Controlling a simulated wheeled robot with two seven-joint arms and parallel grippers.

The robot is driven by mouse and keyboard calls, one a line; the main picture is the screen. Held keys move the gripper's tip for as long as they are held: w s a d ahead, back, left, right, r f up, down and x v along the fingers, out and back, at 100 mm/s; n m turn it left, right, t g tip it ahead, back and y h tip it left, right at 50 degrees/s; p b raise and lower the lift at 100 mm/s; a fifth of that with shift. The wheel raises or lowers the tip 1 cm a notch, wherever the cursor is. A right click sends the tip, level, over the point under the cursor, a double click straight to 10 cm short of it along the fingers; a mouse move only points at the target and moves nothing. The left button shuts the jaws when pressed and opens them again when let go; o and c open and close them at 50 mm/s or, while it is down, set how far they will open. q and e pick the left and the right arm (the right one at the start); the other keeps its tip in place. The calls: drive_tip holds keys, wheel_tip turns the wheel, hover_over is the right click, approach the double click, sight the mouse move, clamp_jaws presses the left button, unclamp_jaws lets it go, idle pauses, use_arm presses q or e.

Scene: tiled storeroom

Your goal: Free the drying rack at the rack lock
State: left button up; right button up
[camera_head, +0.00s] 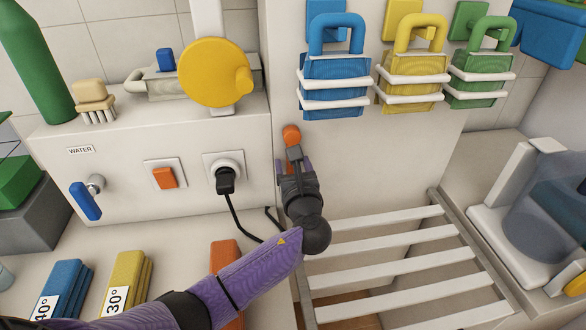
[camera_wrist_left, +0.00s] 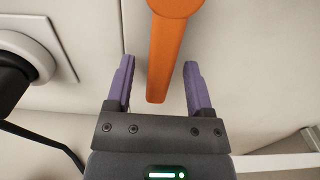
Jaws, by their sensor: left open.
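The rack lock looks to be the orange lever with a round hub (camera_head: 291,135) on the pale wall panel above the drying rack. In the left wrist view the orange lever (camera_wrist_left: 168,50) hangs down from its hub. The drying rack (camera_head: 400,262) is a set of white slats in a grey frame, lying below the panel. My left gripper (camera_head: 294,164) is open at the lever. In the left wrist view its purple fingers (camera_wrist_left: 159,75) stand on either side of the lever's lower end, with a visible gap on each side. My right gripper is not in view.
A black plug (camera_head: 225,180) with a cable sits left of my gripper, beside an orange switch (camera_head: 164,177) and a blue tap handle (camera_head: 84,201). Blue, yellow and green padlock-shaped holders (camera_head: 335,85) hang above. A grey-white appliance (camera_head: 510,215) stands right of the rack.

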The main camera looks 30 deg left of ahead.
use_arm(q)
drive_tip(key=shift+w+a, duration=0.15)
clamp_jaws()
idle(1.4)
